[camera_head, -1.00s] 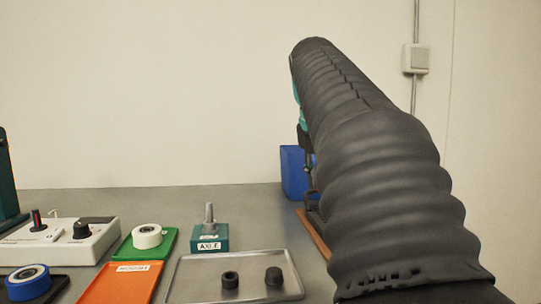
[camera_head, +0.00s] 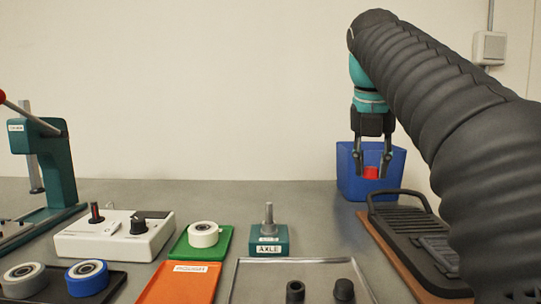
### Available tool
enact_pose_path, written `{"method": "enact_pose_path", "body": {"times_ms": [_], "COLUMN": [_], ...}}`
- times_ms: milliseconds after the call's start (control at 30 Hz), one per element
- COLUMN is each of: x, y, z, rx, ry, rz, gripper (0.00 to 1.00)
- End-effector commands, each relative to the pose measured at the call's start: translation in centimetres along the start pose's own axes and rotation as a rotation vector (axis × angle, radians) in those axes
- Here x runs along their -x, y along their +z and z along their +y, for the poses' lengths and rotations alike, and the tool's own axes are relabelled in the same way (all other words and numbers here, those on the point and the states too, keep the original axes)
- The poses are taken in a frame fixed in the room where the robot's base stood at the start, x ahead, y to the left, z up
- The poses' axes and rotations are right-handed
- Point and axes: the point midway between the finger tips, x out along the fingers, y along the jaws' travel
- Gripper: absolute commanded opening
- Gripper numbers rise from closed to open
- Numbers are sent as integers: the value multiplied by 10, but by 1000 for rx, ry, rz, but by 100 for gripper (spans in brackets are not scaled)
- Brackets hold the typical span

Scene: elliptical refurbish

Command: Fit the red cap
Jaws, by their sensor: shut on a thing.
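The red cap (camera_head: 371,173) is held between the two fingertips of my gripper (camera_head: 371,168). My gripper points down and is shut on the cap. In the picture both stand against the blue bin (camera_head: 346,185) at the back right; I cannot tell whether the cap is inside the bin or in front of it. Which part the cap fits is not clear from this view.
A green AXLE block (camera_head: 269,240) with an upright pin stands mid-table. A metal tray (camera_head: 300,264) holds two black pieces. Left are a white control box (camera_head: 115,240), green and orange trays, rollers and a press (camera_head: 55,165). A black rack (camera_head: 405,235) lies at right.

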Motion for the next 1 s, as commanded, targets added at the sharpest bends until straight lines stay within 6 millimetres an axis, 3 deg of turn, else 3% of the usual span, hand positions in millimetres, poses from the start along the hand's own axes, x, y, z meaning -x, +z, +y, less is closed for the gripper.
{"method": "enact_pose_path", "body": {"times_ms": [33, 200, 400, 600, 1000], "x": [4, 21, 39, 47, 30], "y": [-6, -29, -58, -72, -80], "z": [26, 94, 149, 169, 170], "rx": [55, 207, 336, 388, 391], "ry": [23, 85, 138, 160, 160], "rz": [0, 0, 0, -1, 0], "gripper": [17, 17, 17, 17, 17]}}
